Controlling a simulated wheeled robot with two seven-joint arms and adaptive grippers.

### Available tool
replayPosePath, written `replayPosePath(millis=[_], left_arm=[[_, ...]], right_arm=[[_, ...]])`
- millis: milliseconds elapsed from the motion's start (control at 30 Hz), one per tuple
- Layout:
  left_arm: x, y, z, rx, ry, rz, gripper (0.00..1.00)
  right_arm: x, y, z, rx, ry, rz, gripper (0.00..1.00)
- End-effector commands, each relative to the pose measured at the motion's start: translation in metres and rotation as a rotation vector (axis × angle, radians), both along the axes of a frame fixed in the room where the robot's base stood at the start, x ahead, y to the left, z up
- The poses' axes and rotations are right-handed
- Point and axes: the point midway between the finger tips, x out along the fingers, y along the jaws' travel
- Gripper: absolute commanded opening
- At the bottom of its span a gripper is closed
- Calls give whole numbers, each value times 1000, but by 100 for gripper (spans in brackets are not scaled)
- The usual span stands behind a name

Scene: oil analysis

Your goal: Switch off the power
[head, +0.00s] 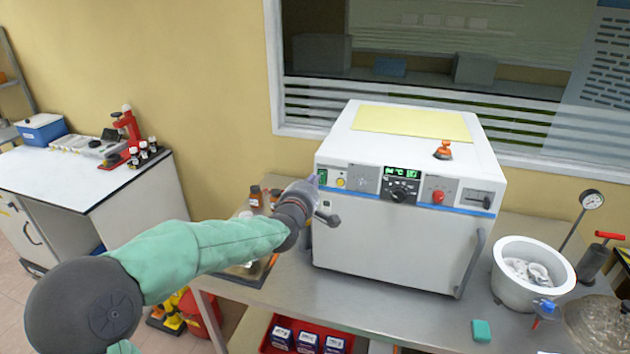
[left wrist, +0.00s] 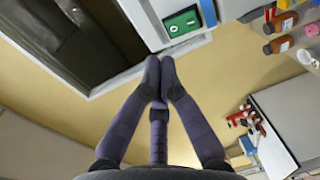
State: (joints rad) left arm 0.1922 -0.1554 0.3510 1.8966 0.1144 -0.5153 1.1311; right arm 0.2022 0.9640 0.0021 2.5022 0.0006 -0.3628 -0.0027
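A white oven-like box (head: 385,240) stands on a metal bench, with a control panel along its top front. A green power switch (head: 322,176) sits at the panel's far left; it also shows in the left wrist view (left wrist: 182,22). The digital display (head: 402,172) is lit green. My left gripper (head: 312,181) is at the panel's left end, very close to the green switch; contact cannot be told. In the left wrist view its fingers (left wrist: 160,68) are drawn together, empty, with the tips just below the switch. My right gripper is not in view.
The panel also has a yellow button (head: 340,182), a black dial (head: 400,189) and a red knob (head: 438,196). A brown bottle (head: 256,196) stands left of the box. A white pot (head: 532,278) stands at its right. The box's door handle (head: 470,262) sticks out.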

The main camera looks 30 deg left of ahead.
Motion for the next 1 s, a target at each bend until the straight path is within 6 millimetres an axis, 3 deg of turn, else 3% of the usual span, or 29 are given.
replayPosePath(millis=[200, 433, 1000], left_arm=[[-31, -7, 15, 1, -7, 1, 0], [-54, -12, 22, 1, -5, 1, 0], [-61, -14, 24, 1, -3, 1, 0]], right_arm=[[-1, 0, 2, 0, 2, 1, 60], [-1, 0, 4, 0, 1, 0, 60], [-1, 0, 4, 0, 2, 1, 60]])
